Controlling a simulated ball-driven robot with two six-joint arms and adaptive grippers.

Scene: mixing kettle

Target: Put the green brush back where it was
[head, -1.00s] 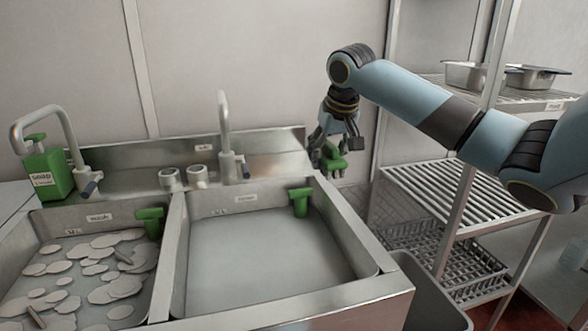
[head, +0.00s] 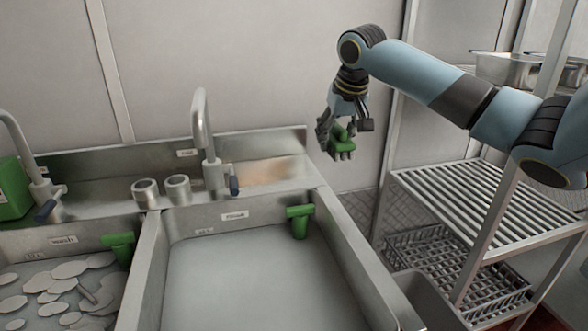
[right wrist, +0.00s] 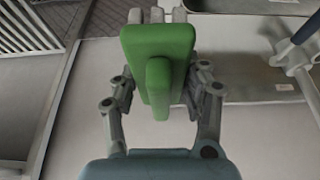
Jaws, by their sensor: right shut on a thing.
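The green brush (head: 341,135) is in my right gripper (head: 337,133), which is shut on it. The gripper holds it in the air to the right of the sinks, near the back wall. In the right wrist view the green brush (right wrist: 160,60) sits between both fingers of the right gripper (right wrist: 160,92), with pale bristles at its far end. My left gripper is not in view.
The rinse basin (head: 235,290) has a green handle (head: 299,221) at its back right corner. The wash basin (head: 95,268) holds several pale discs and another green handle (head: 118,246). A faucet (head: 203,140) stands behind. A slatted rack (head: 470,205) stands right.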

